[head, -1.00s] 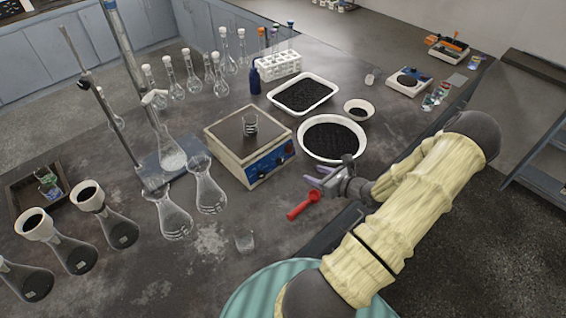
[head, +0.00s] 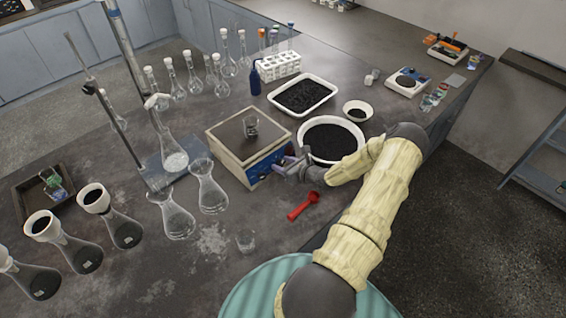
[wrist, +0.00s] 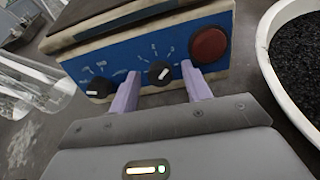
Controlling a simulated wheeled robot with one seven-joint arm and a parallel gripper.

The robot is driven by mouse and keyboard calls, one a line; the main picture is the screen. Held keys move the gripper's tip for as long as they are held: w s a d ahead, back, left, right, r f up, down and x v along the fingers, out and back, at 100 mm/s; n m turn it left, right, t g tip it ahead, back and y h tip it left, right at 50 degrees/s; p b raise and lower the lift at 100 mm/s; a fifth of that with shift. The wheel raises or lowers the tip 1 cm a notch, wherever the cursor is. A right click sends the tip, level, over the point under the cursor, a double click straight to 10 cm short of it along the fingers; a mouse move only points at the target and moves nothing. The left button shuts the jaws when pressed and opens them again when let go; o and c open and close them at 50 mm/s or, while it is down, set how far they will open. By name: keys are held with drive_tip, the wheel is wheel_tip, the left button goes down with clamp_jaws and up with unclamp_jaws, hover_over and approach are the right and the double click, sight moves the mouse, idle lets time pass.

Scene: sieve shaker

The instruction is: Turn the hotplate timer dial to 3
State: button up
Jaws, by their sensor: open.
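White marks surround both dials; the numbers are too small to read surely. My gripper (wrist: 161,92) is open, its two lilac fingers pointing at the panel on either side below the right-of-centre dial. In the head view my gripper (head: 284,165) is at the hotplate's front and hides part of the panel.
A white bowl of black grains (head: 333,140) stands close right of the hotplate. A red scoop (head: 303,205) lies in front. Glass flasks (head: 209,188) stand to the left, and a white tray of black grains (head: 302,95) lies behind.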

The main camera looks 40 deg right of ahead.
drive_tip(key=shift+w+f, duration=0.15)
drive_tip(key=shift+w, duration=0.1)
drive_tip(key=c, duration=1)
drive_tip(key=shift+a, duration=0.1)
drive_tip(key=o, duration=1)
